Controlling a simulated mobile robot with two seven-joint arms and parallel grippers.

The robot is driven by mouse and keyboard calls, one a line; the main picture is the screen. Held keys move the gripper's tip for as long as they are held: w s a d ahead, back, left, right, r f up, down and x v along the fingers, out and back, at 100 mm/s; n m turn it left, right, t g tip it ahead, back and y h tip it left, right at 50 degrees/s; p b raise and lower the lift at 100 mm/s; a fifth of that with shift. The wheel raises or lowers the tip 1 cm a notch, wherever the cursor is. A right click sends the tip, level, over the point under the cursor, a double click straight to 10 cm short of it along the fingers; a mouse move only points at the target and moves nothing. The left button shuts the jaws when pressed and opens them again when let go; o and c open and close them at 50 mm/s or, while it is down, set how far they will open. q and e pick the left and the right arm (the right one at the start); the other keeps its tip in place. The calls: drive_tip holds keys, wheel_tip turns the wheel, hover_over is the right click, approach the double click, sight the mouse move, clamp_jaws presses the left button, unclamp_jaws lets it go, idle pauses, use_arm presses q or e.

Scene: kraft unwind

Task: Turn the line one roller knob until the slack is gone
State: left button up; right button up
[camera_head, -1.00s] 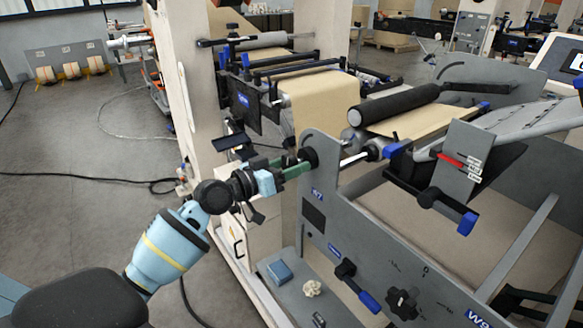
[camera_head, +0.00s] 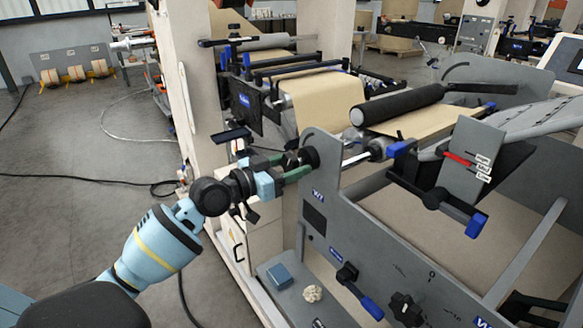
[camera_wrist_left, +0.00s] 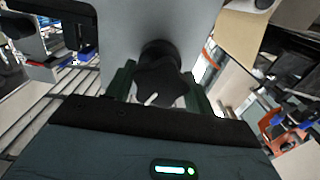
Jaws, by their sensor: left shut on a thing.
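The black star-shaped roller knob (camera_wrist_left: 160,82) sits on the grey side plate of the machine, between my left gripper's two green fingers in the left wrist view. A short white mark shows on its face. In the head view the knob (camera_head: 291,160) is partly hidden by the fingers. My left gripper (camera_head: 284,168) is shut on it, with a finger on either side. The brown kraft web (camera_head: 325,98) runs over rollers behind the plate. From here I cannot tell how slack it is. My right gripper is not in view.
The grey side plate (camera_head: 345,222) carries a black-and-blue lever (camera_head: 359,290) and another black knob (camera_head: 404,308) lower down. Open floor with cables lies at the left.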

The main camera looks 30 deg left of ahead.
use_arm(q)
drive_tip(key=shift+f+m+b, duration=0.1)
drive_tip(key=shift+m+b, duration=0.25)
drive_tip(key=shift+m, duration=0.65)
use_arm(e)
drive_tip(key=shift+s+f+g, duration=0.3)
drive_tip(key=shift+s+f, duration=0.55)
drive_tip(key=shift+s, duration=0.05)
use_arm(q)
drive_tip(key=shift+m+b, duration=0.55)
drive_tip(key=shift+m, duration=0.95)
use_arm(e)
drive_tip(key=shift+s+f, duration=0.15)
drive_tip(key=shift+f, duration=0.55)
use_arm(q)
drive_tip(key=o, duration=1)
drive_tip(key=shift+c, duration=0.2)
